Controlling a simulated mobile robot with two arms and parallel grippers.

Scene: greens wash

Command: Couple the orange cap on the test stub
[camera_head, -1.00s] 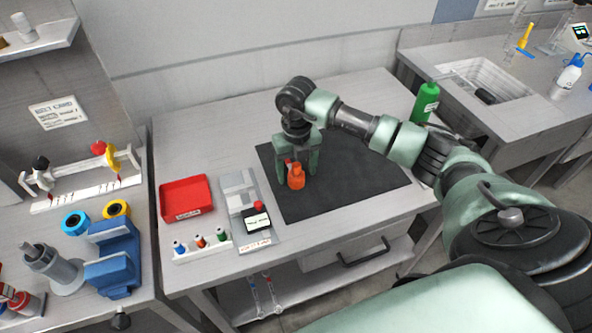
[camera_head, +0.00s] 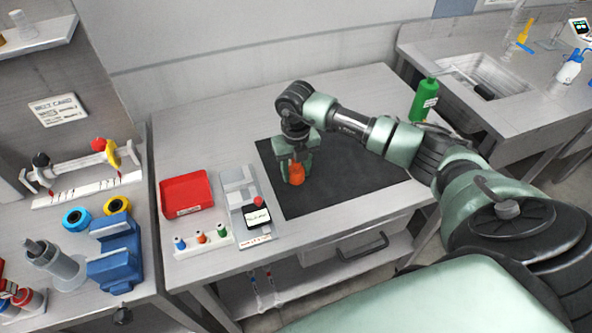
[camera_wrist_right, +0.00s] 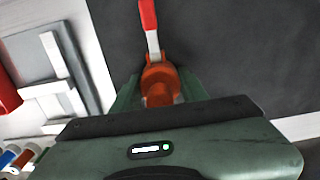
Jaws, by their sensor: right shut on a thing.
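The orange cap (camera_head: 297,174) is on the black mat (camera_head: 345,185), towards its left side, between the fingers of my right gripper (camera_head: 295,172). In the right wrist view the cap (camera_wrist_right: 160,85) sits between the two green fingers, with a red and white bar-like part reaching away from it. My right gripper is shut on the cap from above. The fingers partly hide the cap, and I cannot tell whether it touches the mat. I cannot tell which thing is the test stub. My left gripper does not show.
Left of the mat are a grey fixture with a black labelled box (camera_head: 257,216), a red tray (camera_head: 186,194) and a small rack (camera_head: 203,242) with coloured caps. A green bottle (camera_head: 424,99) stands behind my right arm.

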